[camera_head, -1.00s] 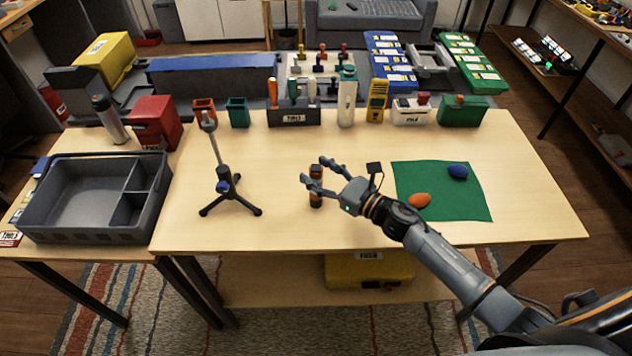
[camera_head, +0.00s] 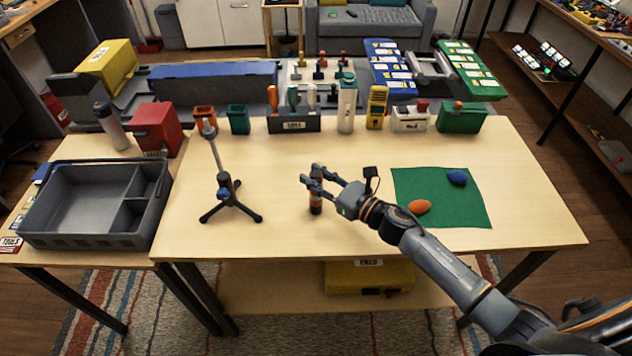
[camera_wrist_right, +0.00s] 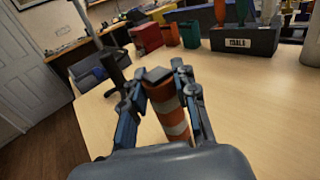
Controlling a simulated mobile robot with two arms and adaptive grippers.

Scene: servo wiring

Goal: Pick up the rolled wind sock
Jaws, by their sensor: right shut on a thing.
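The rolled wind sock (camera_head: 316,203) is an upright roll with a dark top, standing near the middle of the wooden table. In the right wrist view it shows orange and white bands (camera_wrist_right: 168,110) under a grey cap. My right gripper (camera_head: 312,183) reaches in from the right and is shut on the roll, with one finger on each side of it. The fingers hide part of its side. Its base seems to be at the table top. My left gripper is in neither view.
A black tripod (camera_head: 228,200) stands left of the roll. A green mat (camera_head: 450,210) with an orange (camera_head: 419,207) and a blue (camera_head: 457,177) egg-shaped object lies to the right. A grey tray (camera_head: 70,230) sits at far left. A tool holder (camera_head: 294,124) and boxes line the back.

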